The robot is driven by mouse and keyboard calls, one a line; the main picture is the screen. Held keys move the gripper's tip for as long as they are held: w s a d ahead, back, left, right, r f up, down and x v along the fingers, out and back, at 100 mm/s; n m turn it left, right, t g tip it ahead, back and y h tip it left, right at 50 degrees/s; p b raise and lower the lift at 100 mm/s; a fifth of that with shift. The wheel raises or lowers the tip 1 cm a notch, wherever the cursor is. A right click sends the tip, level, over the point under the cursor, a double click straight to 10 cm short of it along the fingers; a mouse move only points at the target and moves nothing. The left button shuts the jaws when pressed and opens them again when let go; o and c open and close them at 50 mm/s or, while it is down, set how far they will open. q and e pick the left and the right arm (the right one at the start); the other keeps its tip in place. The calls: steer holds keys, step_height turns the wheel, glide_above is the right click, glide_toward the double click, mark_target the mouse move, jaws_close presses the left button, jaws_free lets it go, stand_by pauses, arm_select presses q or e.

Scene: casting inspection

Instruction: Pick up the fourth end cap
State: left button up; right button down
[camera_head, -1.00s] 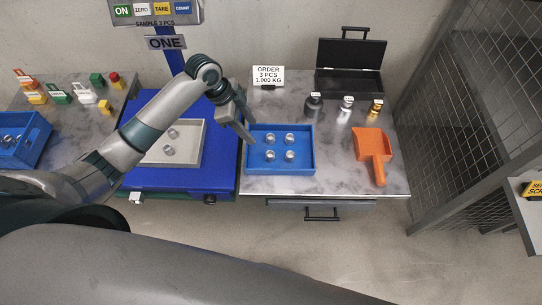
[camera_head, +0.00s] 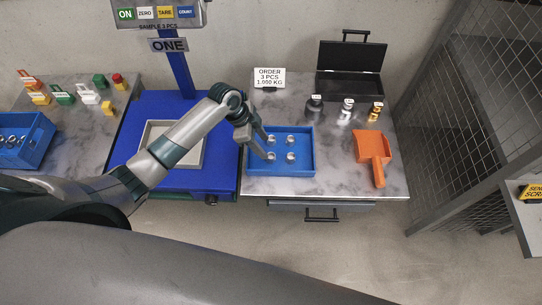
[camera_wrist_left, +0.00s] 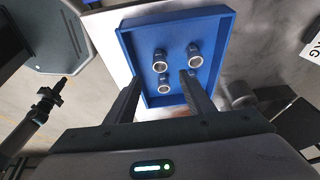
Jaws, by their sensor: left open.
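Several small silver end caps stand in two rows in the blue tray on the right counter, one of them at the tray's front right (camera_head: 291,157). My left gripper (camera_head: 265,147) is open and empty over the tray's left side, close to the left caps. In the left wrist view, the fingers (camera_wrist_left: 161,77) point into the tray, with an end cap (camera_wrist_left: 164,86) low between them. Another cap (camera_wrist_left: 194,50) is beyond the right finger. Whether a finger touches a cap cannot be told. My right gripper is not in view.
The blue tray (camera_head: 309,170) has low walls. The blue scale bears a grey pan (camera_head: 146,142), partly hidden by my left arm. An orange scoop (camera_head: 372,147), small weights (camera_head: 346,112) and an open black case (camera_head: 349,85) are to the right. A blue bin (camera_head: 40,150) is far left.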

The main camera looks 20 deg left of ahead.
mark_target(271, 155)
arm_select(q)
steer(key=shift+x, duration=1.8)
steer(key=shift+f, duration=0.1)
steer(key=shift+d+f+p, duration=0.2)
steer(key=shift+f+p, duration=0.35)
steer(key=shift+p+x, duration=0.4)
steer(key=shift+x, duration=1.45)
steer(key=shift+w+a+f, duration=0.1)
steer(key=shift+a, duration=0.05)
steer(key=shift+c, duration=0.2)
steer(key=c, duration=1.2)
steer(key=shift+o, duration=0.2)
